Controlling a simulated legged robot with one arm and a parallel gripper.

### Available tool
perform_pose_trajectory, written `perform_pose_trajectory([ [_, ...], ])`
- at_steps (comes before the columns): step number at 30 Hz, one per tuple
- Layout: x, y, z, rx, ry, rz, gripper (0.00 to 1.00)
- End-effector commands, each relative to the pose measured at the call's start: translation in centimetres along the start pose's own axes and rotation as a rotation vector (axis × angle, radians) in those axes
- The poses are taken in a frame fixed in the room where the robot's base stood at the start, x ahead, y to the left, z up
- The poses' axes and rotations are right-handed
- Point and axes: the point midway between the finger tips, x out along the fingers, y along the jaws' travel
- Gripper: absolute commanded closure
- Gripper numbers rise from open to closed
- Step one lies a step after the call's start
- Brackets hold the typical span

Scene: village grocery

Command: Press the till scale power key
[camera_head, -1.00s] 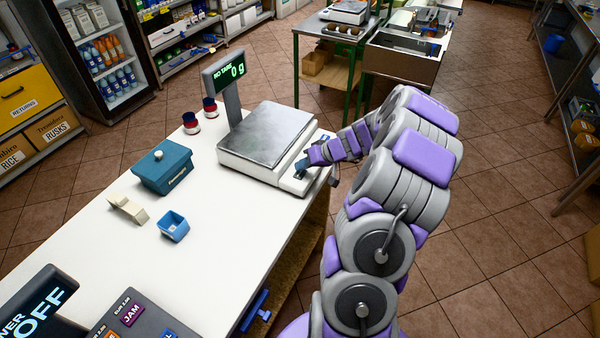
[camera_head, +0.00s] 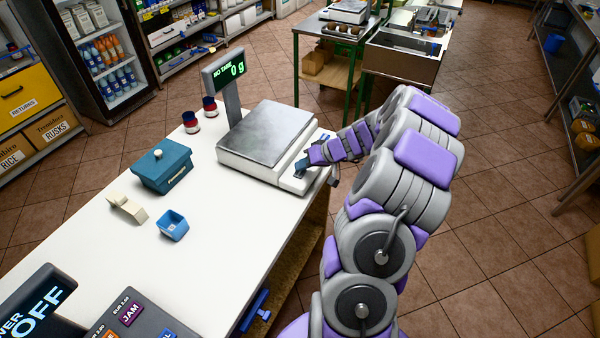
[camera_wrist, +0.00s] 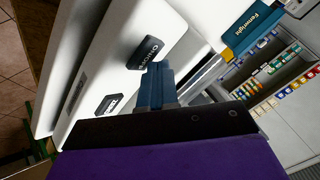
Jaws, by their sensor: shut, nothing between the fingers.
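The till scale (camera_head: 266,140) stands on the white counter, with a steel pan and a post display (camera_head: 228,71) lit green, reading 0 g. Its front panel shows in the wrist view (camera_wrist: 125,75) with two dark keys. The upper key (camera_wrist: 148,52) has white lettering too small to read surely; the lower key (camera_wrist: 108,104) is also lettered. My gripper (camera_head: 301,169) is over the scale's front panel, shut and empty. In the wrist view its blue fingertips (camera_wrist: 157,72) are at the upper key's edge, partly overlapping it. I cannot tell whether they touch it.
A teal box (camera_head: 162,170), a small cream object (camera_head: 127,207), an open blue box (camera_head: 173,226) and red-and-blue jars (camera_head: 190,122) sit on the counter (camera_head: 235,215). A dark sign reading OFF (camera_head: 38,305) is at lower left. Open tiled floor lies right of my arm.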

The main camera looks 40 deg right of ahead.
Motion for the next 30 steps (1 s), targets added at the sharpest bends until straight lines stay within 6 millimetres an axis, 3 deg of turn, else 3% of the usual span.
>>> perform_pose_trajectory([
  [30,-0.20,-0.23,-0.12,-0.002,-0.001,0.000,1.00],
])
